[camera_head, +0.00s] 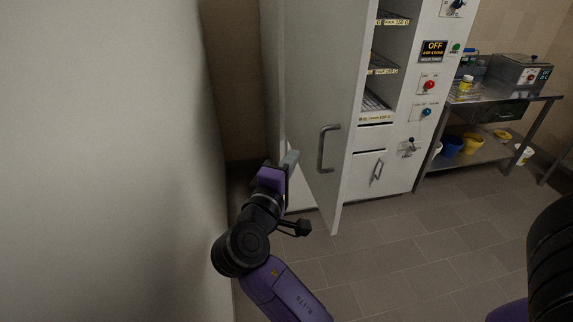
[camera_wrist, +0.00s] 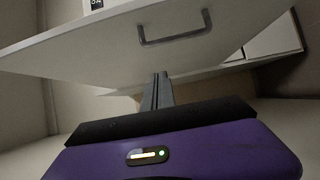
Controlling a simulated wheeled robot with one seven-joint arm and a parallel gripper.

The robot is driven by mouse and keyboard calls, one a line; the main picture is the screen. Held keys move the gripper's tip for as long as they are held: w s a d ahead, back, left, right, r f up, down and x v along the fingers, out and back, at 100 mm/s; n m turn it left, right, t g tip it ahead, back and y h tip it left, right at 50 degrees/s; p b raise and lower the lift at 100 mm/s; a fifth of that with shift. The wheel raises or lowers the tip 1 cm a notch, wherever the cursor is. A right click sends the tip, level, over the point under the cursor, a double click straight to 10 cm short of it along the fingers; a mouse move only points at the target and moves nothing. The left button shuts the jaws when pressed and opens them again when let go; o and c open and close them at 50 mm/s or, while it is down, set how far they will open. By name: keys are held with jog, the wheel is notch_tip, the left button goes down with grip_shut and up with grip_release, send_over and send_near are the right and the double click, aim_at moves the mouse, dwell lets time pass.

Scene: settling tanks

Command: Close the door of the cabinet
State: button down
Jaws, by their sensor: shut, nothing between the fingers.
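The cabinet (camera_head: 437,95) is white and stands against the back wall. Its tall door (camera_head: 308,95) hangs open on the left side, swung out towards me, with a grey bar handle (camera_head: 326,149) on it. Wire shelves show inside the cabinet. My gripper (camera_head: 290,160) is shut and empty, low at the left of the door, near its lower part. In the wrist view my shut fingers (camera_wrist: 160,88) point towards the door (camera_wrist: 110,48), below the handle (camera_wrist: 175,27). I cannot tell whether they touch the door.
A pale wall or panel (camera_head: 100,160) fills the left, close to my arm. A steel table (camera_head: 500,95) with a metal device (camera_head: 518,73) stands right of the cabinet, with buckets (camera_head: 452,146) on its lower shelf. The tiled floor (camera_head: 420,240) in front is clear.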

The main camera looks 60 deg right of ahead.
jog(key=s+d+p, duration=0.1)
jog(key=d+p, duration=0.1)
jog(key=d, duration=0.6)
jog(key=shift+s+d, duration=0.3)
jog(key=shift+s, duration=0.1)
